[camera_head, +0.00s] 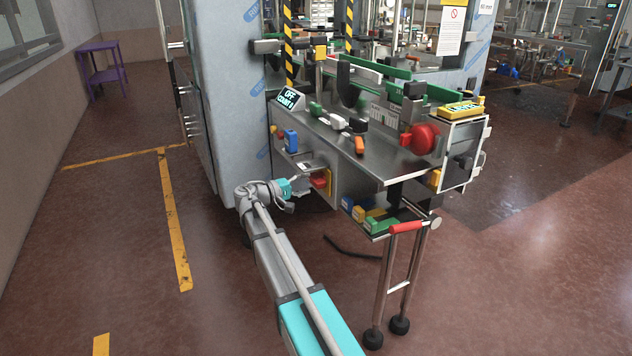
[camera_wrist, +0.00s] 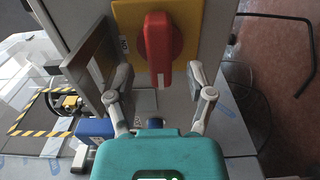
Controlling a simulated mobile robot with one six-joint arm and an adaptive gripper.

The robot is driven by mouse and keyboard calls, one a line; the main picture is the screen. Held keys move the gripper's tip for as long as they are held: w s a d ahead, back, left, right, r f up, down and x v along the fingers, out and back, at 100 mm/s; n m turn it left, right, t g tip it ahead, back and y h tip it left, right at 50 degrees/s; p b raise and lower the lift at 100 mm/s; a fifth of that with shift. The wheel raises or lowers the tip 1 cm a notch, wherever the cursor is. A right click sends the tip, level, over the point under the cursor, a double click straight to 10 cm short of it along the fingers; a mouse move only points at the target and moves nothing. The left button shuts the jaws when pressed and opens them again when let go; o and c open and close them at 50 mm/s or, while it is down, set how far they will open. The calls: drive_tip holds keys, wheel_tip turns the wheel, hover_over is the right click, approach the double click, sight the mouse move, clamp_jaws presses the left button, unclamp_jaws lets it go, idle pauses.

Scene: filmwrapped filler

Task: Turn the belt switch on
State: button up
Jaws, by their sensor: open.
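The belt switch is a red rotary knob (camera_wrist: 158,48) on a yellow plate (camera_wrist: 196,18). Its handle lies along the vertical of the wrist view, and a small label sits on the plate left of it. In the head view the red knob (camera_head: 319,180) is on the machine's lower side panel. My gripper (camera_wrist: 155,84) is open, with one finger on either side of the handle's lower end in the picture. Gaps show between the fingers and the handle. In the head view my gripper (camera_head: 292,190) is just left of the knob, partly hiding the panel.
A display (camera_head: 290,98) on the machine reads OFF and a count of 0. A blue device (camera_head: 291,141) sits above the switch. A grey plate (camera_wrist: 92,62) stands close beside my left finger. Colored blocks (camera_head: 368,217) lie on a low shelf.

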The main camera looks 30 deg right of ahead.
sight(311, 181)
drive_tip(key=shift+d, duration=1.85)
drive_tip(key=shift+w, duration=0.1)
drive_tip(key=shift+c, duration=0.2)
drive_tip(key=shift+d, duration=0.1)
clamp_jaws()
